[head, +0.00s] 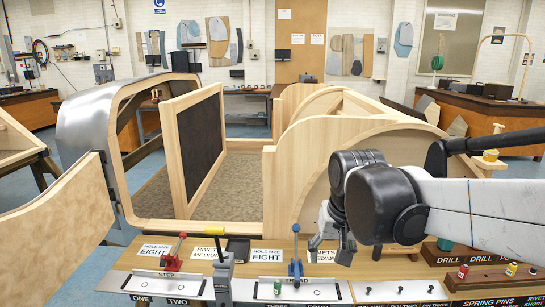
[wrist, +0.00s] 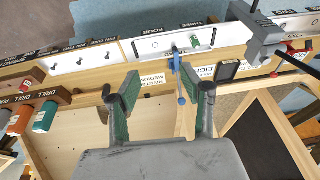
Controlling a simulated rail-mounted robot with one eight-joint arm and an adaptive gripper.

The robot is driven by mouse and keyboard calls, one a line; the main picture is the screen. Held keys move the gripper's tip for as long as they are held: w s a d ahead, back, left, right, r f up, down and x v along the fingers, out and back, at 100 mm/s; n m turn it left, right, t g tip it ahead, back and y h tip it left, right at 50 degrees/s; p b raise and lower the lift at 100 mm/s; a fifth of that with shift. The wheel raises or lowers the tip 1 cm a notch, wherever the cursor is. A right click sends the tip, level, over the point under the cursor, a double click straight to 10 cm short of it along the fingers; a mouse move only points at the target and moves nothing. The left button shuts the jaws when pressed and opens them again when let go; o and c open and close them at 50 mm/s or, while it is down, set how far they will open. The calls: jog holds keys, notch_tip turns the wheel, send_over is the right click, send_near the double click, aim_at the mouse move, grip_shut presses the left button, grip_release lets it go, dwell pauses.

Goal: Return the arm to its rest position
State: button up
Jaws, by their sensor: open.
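My arm (head: 470,205) reaches in from the right edge of the head view, over the front of the workbench. My gripper (head: 331,250) points down at the bench, just right of the blue-handled tool (head: 296,240). In the wrist view my gripper (wrist: 158,92) has its two green-padded fingers spread wide apart. Nothing is held between them. The blue-handled tool (wrist: 178,65) shows beyond and between the fingers in that view; I see no clear contact with it.
A red-handled tool (head: 176,250) and a grey clamp-like tool (head: 222,265) stand on the bench left of my gripper. Labelled racks (head: 490,280) with small coloured pieces lie at right. A wooden bodyframe (head: 285,170) rises close behind the bench. Bench room is tight.

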jog(key=s+d+t, duration=0.2)
jog(key=s+d, duration=0.1)
jog(key=s, duration=0.4)
jog(key=s+d+f+t, duration=0.1)
jog(key=s+d, duration=0.3)
jog(key=s, duration=0.4)
jog(key=shift+d+f+t+h, duration=0.25)
jog(key=shift+f+t+h, duration=0.05)
jog(key=shift+t, duration=0.1)
